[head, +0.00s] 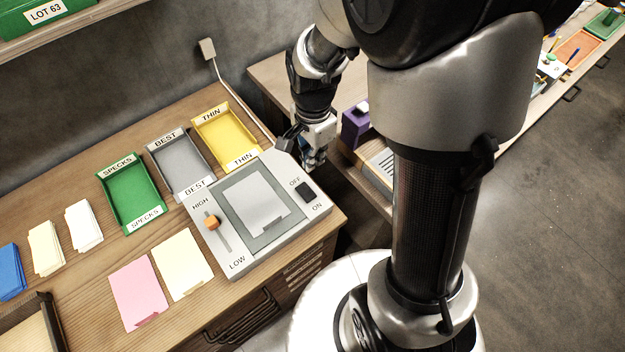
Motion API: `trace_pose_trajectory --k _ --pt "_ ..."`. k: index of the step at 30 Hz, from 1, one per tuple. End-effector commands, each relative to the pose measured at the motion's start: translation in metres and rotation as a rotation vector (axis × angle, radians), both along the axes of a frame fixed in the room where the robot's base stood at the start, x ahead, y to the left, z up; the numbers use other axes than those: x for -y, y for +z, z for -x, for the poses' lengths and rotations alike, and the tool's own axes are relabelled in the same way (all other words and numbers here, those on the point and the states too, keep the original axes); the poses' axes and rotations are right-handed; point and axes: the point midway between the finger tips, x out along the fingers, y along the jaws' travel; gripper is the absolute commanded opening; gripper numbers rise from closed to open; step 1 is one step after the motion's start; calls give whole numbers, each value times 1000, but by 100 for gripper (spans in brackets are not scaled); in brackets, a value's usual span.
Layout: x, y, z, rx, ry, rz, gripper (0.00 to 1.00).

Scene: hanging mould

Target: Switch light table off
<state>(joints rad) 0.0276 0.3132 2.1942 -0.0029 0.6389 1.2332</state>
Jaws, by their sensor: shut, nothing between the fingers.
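The light table (288,232) is a pale grey box at the right end of the wooden bench. Its dark rocker switch (305,192) sits on its right side, with OFF printed above and ON below. I cannot tell which way the rocker is tipped. A white sheet (258,205) lies on the grey panel, and I cannot tell whether the panel is lit. An orange slider knob (211,222) stands near the HIGH end of its slot. My gripper (312,164) is shut and empty, just beyond the OFF label and apart from the switch in the picture.
Green (133,195), grey (179,167) and yellow (226,138) labelled trays stand behind the light table. Pink (139,290) and cream (182,263) sheets lie left of it. A purple box (355,126) stands right of my gripper. Open floor (550,230) lies at right.

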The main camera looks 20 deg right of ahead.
Motion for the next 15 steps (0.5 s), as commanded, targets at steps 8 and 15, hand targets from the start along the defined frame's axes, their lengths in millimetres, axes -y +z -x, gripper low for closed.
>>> trace_pose_trajectory --k 8,15 --pt "0 -35 1 -4 1 0 0" --pt "0 -88 2 -5 2 0 0"
